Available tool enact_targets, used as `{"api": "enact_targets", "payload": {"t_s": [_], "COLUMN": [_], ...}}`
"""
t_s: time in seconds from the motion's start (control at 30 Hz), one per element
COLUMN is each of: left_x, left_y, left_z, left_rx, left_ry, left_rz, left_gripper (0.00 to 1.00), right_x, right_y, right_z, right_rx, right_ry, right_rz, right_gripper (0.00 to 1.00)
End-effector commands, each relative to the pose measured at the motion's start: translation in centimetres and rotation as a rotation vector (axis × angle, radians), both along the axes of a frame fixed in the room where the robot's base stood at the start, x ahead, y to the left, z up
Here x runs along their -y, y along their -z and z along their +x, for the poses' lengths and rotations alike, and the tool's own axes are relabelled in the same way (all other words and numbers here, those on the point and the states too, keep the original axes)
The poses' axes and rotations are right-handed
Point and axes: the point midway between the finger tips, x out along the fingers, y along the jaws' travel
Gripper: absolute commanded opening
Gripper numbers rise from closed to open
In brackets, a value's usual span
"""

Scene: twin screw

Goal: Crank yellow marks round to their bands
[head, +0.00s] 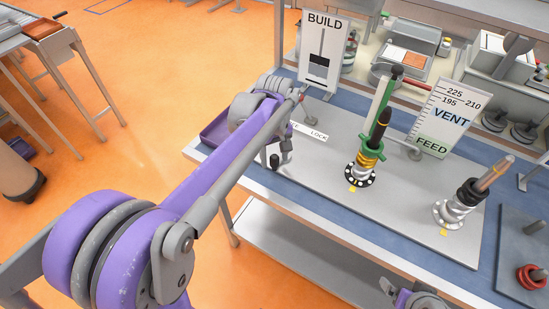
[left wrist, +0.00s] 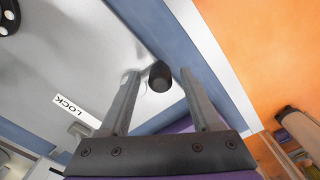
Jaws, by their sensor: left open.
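In the left wrist view my left gripper (left wrist: 160,74) is open, with one finger on each side of a round black knob (left wrist: 160,78). Contact cannot be told. In the head view my purple and grey left arm crosses to the bench's left end and mostly hides this spot. One upright screw (head: 368,152) has a green piece, yellow coils and a dark top. A second screw (head: 465,199), on the right, has a black collar and brown rod. Small yellow marks lie before the first screw (head: 352,189) and the second (head: 443,232). Part of my right gripper (head: 390,288) shows at the bottom edge.
A BUILD sign (head: 323,52) and a VENT/FEED sign (head: 448,118) with a number scale stand behind. A LOCK label (left wrist: 75,108) lies on the grey plate (head: 330,165). A dark red ring (head: 531,278) lies far right.

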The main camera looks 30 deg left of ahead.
Motion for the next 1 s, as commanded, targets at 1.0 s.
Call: {"api": "enact_targets", "payload": {"t_s": [1.0], "left_x": [0.0], "left_y": [-9.7], "left_z": [0.0], "left_rx": [0.0], "left_ry": [0.0], "left_rz": [0.0], "left_gripper": [0.64], "right_x": [0.0], "right_y": [-0.8], "right_z": [0.3], "right_rx": [0.005], "right_ry": [0.0], "right_rz": [0.0], "right_gripper": [0.99]}}
